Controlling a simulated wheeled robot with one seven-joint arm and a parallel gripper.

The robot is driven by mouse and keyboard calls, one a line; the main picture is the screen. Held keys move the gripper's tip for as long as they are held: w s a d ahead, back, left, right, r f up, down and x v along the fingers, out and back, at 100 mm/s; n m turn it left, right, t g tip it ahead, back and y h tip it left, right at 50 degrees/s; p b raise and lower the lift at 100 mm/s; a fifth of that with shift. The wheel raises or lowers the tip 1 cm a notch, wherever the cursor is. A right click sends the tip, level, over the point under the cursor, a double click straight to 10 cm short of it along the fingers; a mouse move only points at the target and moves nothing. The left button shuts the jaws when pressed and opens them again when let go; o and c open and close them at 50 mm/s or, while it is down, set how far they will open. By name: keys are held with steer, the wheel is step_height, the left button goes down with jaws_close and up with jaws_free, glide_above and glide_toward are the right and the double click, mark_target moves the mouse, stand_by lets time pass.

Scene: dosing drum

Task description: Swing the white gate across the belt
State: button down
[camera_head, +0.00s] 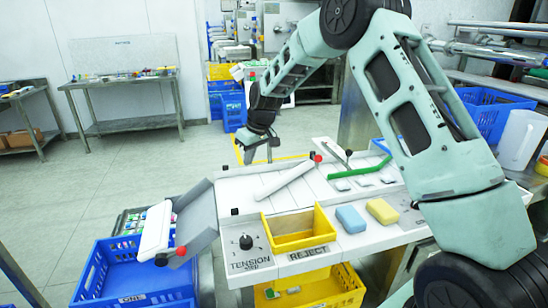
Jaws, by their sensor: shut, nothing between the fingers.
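A long white bar, which I take as the white gate (284,181), lies slantwise over the pale slatted belt (330,183). A red knob (317,158) is at its upper right end. Its lower left end lies near the yellow bin. My gripper (257,156) points down near the belt's far edge, left of the red knob and apart from it in the picture. It is shut and empty. Its height over the belt is hard to tell. A second white bar (156,230), with a red knob by it, stands at the grey chute's lower end.
A green bar (358,166) lies on the belt's right part. The yellow REJECT bin (300,232), a blue block (350,219) and a yellow block (382,211) are at the front. A grey chute (198,213) leads toward a blue crate (135,285). Floor is free behind at left.

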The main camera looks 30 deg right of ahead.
steer(key=h+p, duration=0.1)
steer(key=p, duration=0.1)
glide_above(283, 185)
steer(key=w, duration=0.4)
steer(key=f, duration=0.1)
steer(key=shift+m+t, duration=0.3)
steer(key=shift+m, duration=0.1)
steer(key=p+x, duration=0.1)
steer(key=x, duration=0.2)
steer(key=p+x, duration=0.1)
steer(key=x, duration=0.3)
steer(key=p+x, duration=0.1)
steer(key=x, duration=0.2)
steer(key=shift+w+a+f, duration=0.1)
steer(key=shift+a+f, duration=0.05)
steer(key=shift+a, duration=0.2)
steer(key=s+p, duration=0.2)
steer(key=shift+s+d, duration=0.35)
steer(key=shift+d, duration=0.05)
steer(key=shift+s+d, duration=0.15)
steer(key=shift+s, duration=0.4)
steer(key=shift+s, duration=0.1)
steer(key=shift+s+d, duration=0.2)
steer(key=shift+s, duration=0.1)
steer(key=s+n+b, duration=0.1)
steer(key=s, duration=0.1)
steer(key=s+d+n+b, duration=0.1)
steer(key=s, duration=0.1)
steer(key=shift+n+y, duration=0.4)
steer(key=shift+s, duration=0.15)
